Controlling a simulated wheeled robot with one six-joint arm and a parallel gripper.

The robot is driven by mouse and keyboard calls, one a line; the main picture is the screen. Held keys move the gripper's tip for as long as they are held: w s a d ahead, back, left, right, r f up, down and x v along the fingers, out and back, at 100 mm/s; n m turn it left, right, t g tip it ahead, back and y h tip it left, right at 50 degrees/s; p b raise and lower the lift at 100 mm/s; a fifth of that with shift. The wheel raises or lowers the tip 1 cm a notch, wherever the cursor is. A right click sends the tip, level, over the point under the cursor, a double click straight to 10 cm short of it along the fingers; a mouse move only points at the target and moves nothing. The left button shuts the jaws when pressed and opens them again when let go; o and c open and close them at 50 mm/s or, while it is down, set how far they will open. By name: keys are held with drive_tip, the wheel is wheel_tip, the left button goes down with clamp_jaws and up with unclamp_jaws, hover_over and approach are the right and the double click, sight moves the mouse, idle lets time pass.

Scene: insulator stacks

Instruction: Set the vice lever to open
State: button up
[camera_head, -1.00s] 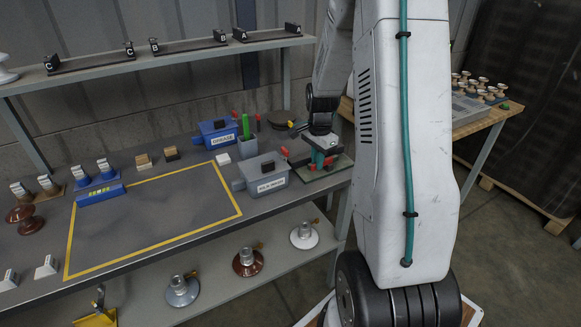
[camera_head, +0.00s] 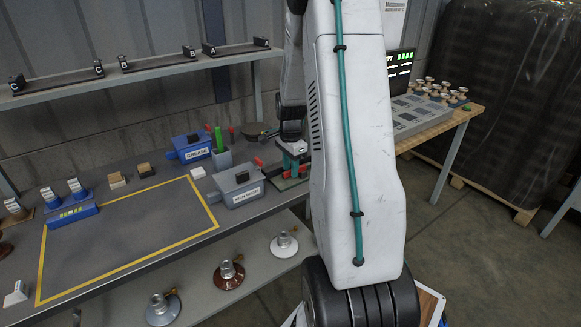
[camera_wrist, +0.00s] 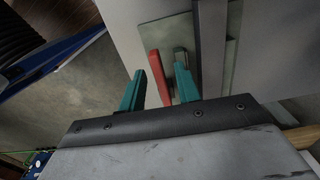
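The vice (camera_head: 291,183) sits at the right end of the bench on a green base, partly hidden behind my arm. My gripper (camera_head: 293,150) is just above it, pointing down. In the wrist view, my gripper (camera_wrist: 160,90) has its two teal fingers apart. A red lever (camera_wrist: 157,72) shows in the gap between them, nearer the left finger, with no finger visibly closed on it. A short grey-green post (camera_wrist: 181,62) stands by the right finger. A pale green plate (camera_wrist: 160,34) lies below. Whether the fingertips reach down to the lever's height is unclear.
A grey box (camera_head: 240,187) with a red handle stands close left of the vice. A yellow-outlined bench area (camera_head: 130,235) is mostly clear. A side table (camera_head: 440,122) holds insulators.

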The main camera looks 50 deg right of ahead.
sight(290, 170)
drive_tip(key=shift+a, duration=0.1)
drive_tip(key=shift+r, duration=3.9)
